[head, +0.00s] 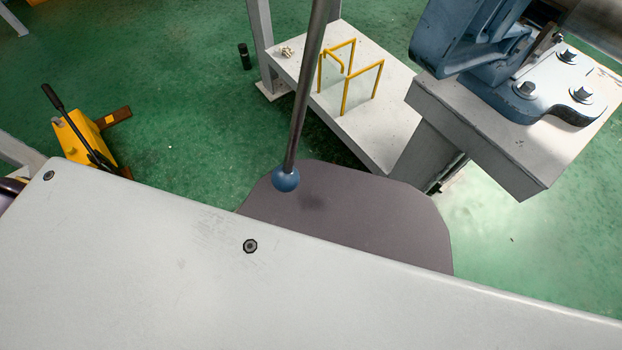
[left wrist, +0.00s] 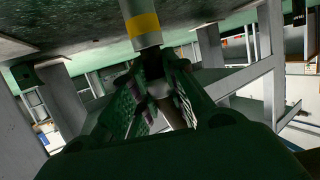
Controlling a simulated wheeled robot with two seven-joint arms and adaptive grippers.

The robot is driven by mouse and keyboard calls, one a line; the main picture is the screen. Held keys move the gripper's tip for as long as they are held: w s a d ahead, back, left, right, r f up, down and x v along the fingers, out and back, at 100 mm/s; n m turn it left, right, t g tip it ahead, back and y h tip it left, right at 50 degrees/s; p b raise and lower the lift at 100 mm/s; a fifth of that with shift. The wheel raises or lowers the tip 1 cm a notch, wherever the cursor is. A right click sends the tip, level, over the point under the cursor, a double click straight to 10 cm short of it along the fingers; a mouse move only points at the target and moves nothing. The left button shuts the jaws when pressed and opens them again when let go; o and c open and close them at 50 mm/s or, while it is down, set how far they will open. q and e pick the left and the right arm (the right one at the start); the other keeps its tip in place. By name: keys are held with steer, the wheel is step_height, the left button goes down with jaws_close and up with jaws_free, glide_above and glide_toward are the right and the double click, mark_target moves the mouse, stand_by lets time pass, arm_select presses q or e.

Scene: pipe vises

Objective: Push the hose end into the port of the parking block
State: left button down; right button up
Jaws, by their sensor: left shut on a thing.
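In the left wrist view my left gripper (left wrist: 160,82) is shut on a pale grey tube (left wrist: 147,42) with a yellow band. This looks like the hose end. The tube runs from between the fingertips up to the top edge of the view, and its lower part is hidden by the dark fingers. I cannot tell whether its far end touches anything. I cannot make out the parking block or its port in either view. Neither gripper shows in the head view, and my right gripper is not in view.
In the head view a pale panel (head: 150,265) fills the foreground. A blue vise (head: 470,45) stands on a pedestal at upper right. Yellow bars (head: 362,88) stand on a low shelf. Green floor (head: 170,110) is open at upper left.

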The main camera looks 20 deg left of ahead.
arm_select(q)
steer(key=shift+f, duration=0.2)
steer(key=c, duration=1.3)
jaws_free()
steer(key=shift+c, duration=0.2)
steer(key=shift+r, duration=0.25)
steer(key=shift+r, duration=4.75)
